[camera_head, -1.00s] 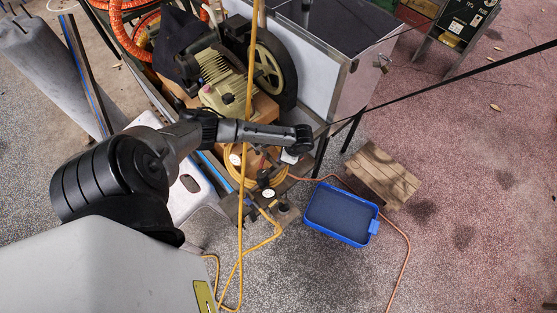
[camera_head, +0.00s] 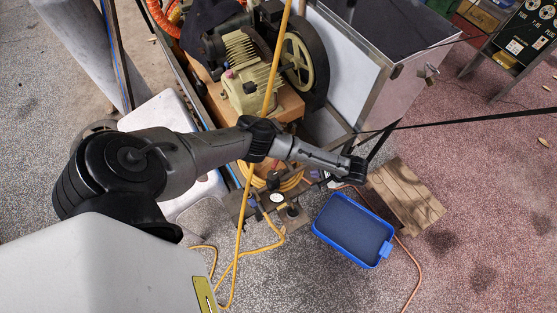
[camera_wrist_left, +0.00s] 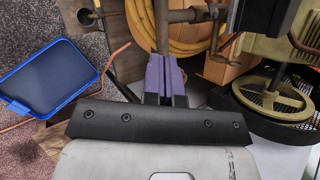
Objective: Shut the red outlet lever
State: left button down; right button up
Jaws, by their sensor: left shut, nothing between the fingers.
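My left arm reaches in from the left in the head view, and its wrist hangs over the front of the compressor cart. The left gripper's purple fingers (camera_wrist_left: 166,78) are together and empty in the left wrist view. Their tips are close to a rusty pipe (camera_wrist_left: 162,25) and a crossing pipe with a T-shaped handle (camera_wrist_left: 222,50). I cannot tell from this view whether they touch. I cannot make out the red outlet lever clearly in either view. A pipe assembly with a round gauge (camera_head: 277,198) stands below the arm in the head view. My right gripper is not in view.
A coiled yellow hose (camera_wrist_left: 197,40) lies behind the pipes. The compressor (camera_head: 245,70) and its flywheel (camera_head: 302,62) are beyond the arm. A blue tray (camera_head: 352,229) and a wooden pallet (camera_head: 405,195) lie right. A yellow hose (camera_head: 240,215) crosses the head view.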

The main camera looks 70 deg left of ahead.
aim_at(276, 163)
pick_arm(q)
jog(key=s+a+f+n+b, duration=0.1)
jog(key=a+n, duration=0.1)
jog(key=s+a+f+n, duration=0.2)
jog(key=n, duration=0.1)
jog(key=s+a+f+n+g+b, duration=0.1)
jog(key=s+a+f+n, duration=0.1)
jog(key=n, duration=0.1)
jog(key=shift+s+a+f+y+b, duration=0.1)
jog(key=shift+s+a+y+b, duration=0.1)
jog(key=shift+s+y+b, duration=0.1)
jog(key=shift+s+a+f+p, duration=0.2)
jog(key=shift+s+a+p, duration=0.1)
jog(key=shift+s+a, duration=1.3)
jog(key=shift+w+a, duration=0.1)
jog(key=shift+w, duration=0.05)
